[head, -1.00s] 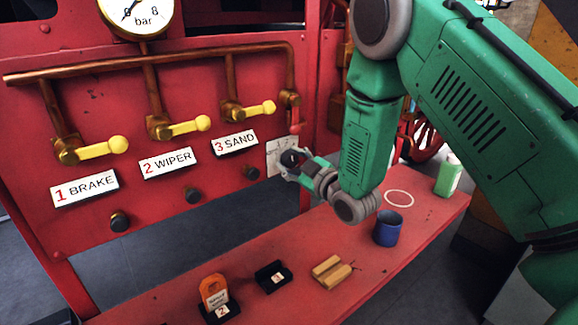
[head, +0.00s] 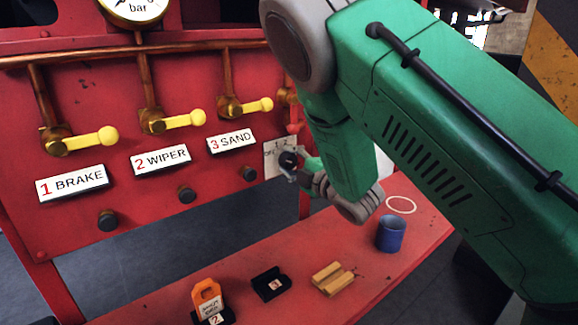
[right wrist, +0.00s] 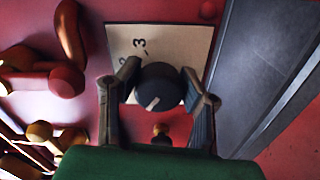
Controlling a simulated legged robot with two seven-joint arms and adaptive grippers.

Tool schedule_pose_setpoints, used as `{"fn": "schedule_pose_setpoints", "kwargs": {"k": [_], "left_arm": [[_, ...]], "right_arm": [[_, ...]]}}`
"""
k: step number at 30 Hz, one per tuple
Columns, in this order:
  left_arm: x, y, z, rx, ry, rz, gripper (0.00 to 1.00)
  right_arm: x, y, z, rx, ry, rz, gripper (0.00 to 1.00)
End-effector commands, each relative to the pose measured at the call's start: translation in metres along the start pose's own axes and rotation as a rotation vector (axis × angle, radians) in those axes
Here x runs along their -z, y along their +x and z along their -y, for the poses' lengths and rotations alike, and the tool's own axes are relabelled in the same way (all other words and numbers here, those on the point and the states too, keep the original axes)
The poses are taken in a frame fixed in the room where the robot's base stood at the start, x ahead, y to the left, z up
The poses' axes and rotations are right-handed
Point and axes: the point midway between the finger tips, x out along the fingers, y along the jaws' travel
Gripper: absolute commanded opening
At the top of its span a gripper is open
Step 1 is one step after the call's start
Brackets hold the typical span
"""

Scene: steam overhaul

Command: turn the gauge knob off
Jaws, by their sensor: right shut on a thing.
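The gauge knob (head: 288,160) is a round black knob on a pale numbered plate (head: 272,163) at the right end of the red panel. In the right wrist view the knob (right wrist: 159,86) shows a light pointer line directed toward the lower left of that picture. Numbers, among them a 3, show on the plate (right wrist: 170,42) there. My right gripper (head: 290,168) is shut on the knob, with one finger on each side of it in the wrist view (right wrist: 160,92). Part of the plate is hidden by the fingers and knob. My left gripper is not in view.
Yellow-handled valves (head: 95,140) sit above labels for brake, wiper and sand on the panel (head: 130,215). The red bench (head: 260,245) below carries an orange tag (head: 207,298), a black holder (head: 271,284), wooden blocks (head: 333,279), a blue cup (head: 391,234) and a pale ring (head: 401,204).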

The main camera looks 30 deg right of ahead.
Motion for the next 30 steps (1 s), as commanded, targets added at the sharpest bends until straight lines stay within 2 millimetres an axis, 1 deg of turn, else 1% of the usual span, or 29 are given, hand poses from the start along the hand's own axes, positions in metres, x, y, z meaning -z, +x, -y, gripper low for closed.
{"fn": "schedule_pose_setpoints", "kwargs": {"k": [1,18,19,20,30], "left_arm": [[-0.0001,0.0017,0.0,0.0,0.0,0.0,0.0],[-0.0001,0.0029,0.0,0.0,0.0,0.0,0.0],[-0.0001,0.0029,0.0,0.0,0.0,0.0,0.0],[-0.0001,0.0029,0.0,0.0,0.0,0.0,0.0],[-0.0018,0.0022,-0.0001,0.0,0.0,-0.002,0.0]], "right_arm": [[0.0018,-0.0009,0.0038,0.008,-0.011,-0.004,0.05],[0.0024,-0.0016,0.0069,0.017,-0.035,-0.003,0.05],[0.0024,-0.0016,0.007,0.017,-0.035,-0.003,0.45],[0.0023,-0.0015,0.0069,0.017,-0.035,-0.003,0.55],[-0.0004,-0.0014,0.0045,0.01,-0.035,0.0,0.56]]}}
